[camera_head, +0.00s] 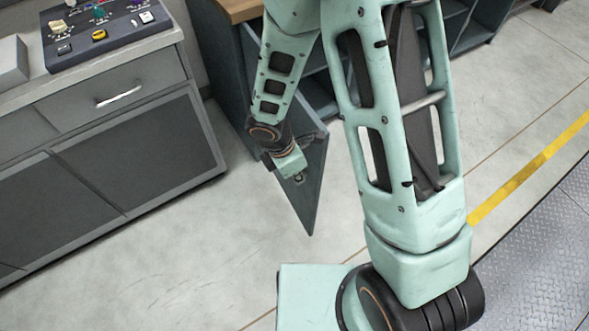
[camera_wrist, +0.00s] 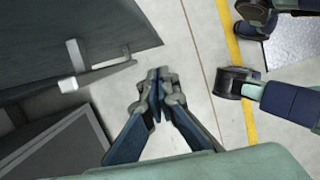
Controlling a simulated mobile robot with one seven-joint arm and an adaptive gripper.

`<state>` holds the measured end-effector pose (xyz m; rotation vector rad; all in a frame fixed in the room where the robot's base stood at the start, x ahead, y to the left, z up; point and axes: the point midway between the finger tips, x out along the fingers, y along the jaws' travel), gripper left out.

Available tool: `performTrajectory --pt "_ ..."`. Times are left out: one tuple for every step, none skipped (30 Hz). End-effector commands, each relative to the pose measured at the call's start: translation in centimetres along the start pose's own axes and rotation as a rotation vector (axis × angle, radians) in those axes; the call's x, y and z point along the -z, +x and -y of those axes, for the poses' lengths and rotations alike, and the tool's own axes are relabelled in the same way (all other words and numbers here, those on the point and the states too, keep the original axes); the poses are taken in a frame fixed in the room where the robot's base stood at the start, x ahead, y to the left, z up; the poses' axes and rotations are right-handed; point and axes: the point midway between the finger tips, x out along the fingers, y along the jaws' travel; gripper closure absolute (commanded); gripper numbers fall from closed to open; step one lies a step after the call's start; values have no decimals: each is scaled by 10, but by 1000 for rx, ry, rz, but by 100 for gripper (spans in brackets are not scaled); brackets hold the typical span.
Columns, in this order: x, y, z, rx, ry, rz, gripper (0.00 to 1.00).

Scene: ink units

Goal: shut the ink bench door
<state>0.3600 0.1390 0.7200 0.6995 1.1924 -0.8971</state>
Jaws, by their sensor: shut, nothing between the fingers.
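The ink bench door (camera_head: 311,203) is a dark blue-grey panel that stands swung open from the bench (camera_head: 222,62) with the wooden top. My arm and wrist hide part of it in the head view. In the head view my wrist is in front of the door; the fingertips are not clear.
A grey cabinet (camera_head: 135,150) with a drawer stands at the left, with a control panel (camera_head: 105,32) on its top. Open shelving (camera_head: 470,25) is behind my arm. Bare floor (camera_head: 200,250) lies between the cabinet and the door. A yellow floor line (camera_head: 530,168) runs at the right.

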Motion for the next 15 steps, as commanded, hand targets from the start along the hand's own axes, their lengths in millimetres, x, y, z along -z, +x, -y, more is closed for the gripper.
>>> performTrajectory --pt "1 15 0 2 -1 1 100" --pt "1 21 1 3 -2 1 100" --pt "-6 21 0 0 4 1 100" --pt "-12 19 -1 -1 5 1 100" --pt "-17 20 -1 -1 5 1 100" --pt "-22 21 0 0 6 0 100" --pt "-26 22 0 0 4 0 100" --pt "-28 23 0 0 3 0 100" --pt "-32 24 0 -1 3 0 100" --pt "-34 24 0 -1 3 0 100" --pt "-36 25 -1 -1 3 0 100" --pt "-38 25 -1 -1 2 0 100" --pt "-38 26 -1 -2 1 0 100" --pt "-39 26 -1 -2 1 0 100" --pt "-39 26 -1 -2 0 0 100"
